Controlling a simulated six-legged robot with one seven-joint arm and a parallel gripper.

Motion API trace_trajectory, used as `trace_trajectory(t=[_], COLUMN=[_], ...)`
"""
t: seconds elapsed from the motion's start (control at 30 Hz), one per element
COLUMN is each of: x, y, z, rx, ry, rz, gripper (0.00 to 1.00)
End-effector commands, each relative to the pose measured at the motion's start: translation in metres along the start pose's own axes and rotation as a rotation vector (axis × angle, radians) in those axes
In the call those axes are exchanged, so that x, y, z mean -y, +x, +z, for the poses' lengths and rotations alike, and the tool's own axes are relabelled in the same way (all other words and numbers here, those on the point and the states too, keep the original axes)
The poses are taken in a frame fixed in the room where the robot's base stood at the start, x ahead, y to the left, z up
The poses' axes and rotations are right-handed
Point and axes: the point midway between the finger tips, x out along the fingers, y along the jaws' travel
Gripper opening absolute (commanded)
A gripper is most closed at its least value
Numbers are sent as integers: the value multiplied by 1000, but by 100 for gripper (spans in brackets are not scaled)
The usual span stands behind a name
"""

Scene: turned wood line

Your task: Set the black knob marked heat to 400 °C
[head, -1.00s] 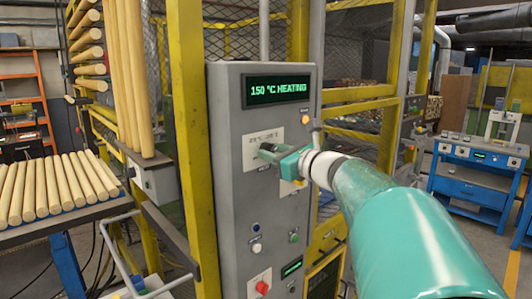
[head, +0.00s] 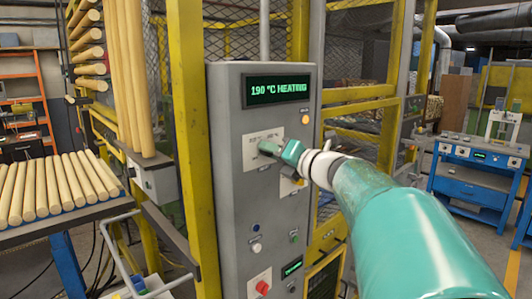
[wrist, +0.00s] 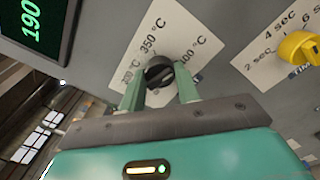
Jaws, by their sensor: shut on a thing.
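The black knob (wrist: 160,74) sits on a white label plate (wrist: 160,35) whose readable marks include 350 °C and 400 °C. My gripper (wrist: 160,88) is shut on the knob, one green finger on each side of it. In the head view my gripper (head: 278,150) reaches the plate (head: 262,142) on the grey control box, and the knob is hidden behind it. The display (head: 271,91) at the top of the box reads 190 °C HEATING in green.
A yellow knob (wrist: 298,47) on a seconds scale is to the right in the wrist view. Below on the grey box (head: 228,200) are small buttons and a red button (head: 262,287). Wooden rods (head: 60,183) lie on a table at left.

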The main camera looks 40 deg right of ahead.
Motion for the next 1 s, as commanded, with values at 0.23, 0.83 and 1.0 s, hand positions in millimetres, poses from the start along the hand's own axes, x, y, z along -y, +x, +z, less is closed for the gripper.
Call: trace_trajectory(t=[0.23,0.83,1.0], x=[1,1,1], y=[-1,-1,-1], z=[-1,-1,-1], rx=[-1,-1,-1], ry=[154,247,246], rz=[-3,-3,-3], gripper=[9,9,40])
